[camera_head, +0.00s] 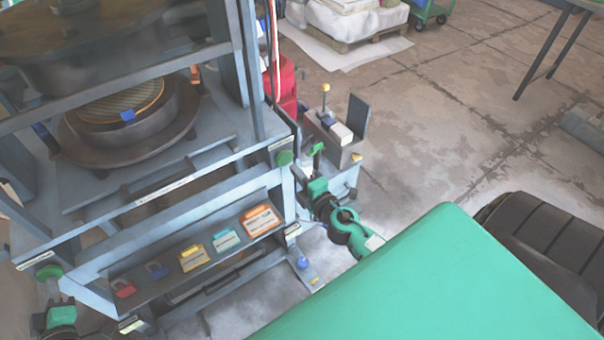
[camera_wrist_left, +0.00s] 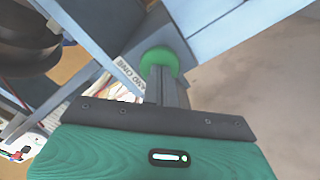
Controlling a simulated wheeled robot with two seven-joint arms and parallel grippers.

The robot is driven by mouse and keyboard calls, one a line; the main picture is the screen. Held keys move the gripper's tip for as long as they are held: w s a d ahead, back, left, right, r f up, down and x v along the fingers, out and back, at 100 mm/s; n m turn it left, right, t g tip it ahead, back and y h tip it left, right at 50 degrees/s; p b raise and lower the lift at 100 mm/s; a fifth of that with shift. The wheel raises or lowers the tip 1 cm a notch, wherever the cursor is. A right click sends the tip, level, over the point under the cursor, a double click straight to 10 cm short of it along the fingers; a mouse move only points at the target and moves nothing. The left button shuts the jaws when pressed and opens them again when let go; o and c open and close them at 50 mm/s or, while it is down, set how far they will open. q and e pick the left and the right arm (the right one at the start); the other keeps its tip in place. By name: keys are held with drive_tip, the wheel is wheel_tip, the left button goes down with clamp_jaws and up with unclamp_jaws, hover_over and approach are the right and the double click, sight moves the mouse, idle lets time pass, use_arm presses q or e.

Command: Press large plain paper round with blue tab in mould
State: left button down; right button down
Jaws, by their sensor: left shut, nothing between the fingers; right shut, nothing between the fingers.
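The tan paper round (camera_head: 122,97) lies in the round dark mould (camera_head: 150,130) on the press bed, with its blue tab (camera_head: 127,116) at the front rim. My left gripper (camera_head: 50,291) is at the lower left by a green button (camera_head: 48,271). In the left wrist view its shut fingers (camera_wrist_left: 164,84) meet or nearly meet that button (camera_wrist_left: 158,62); actual contact I cannot tell. My right gripper (camera_head: 298,178) is shut just below and right of the other green button (camera_head: 285,158) on the right post; a small gap seems to show.
The upper press plate (camera_head: 85,60) hangs above the mould, with a gap between. A sloped shelf (camera_head: 160,250) with coloured tags runs across the press front. A grey side stand (camera_head: 335,150) and red cylinder (camera_head: 285,85) stand to the right.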

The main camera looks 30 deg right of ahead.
sight(285, 158)
drive_tip(key=shift+w, duration=1.5)
drive_tip(key=shift+s, duration=0.2)
idle(0.3)
use_arm(q)
drive_tip(key=shift+w, duration=0.15)
use_arm(e)
drive_tip(key=shift+w, duration=0.15)
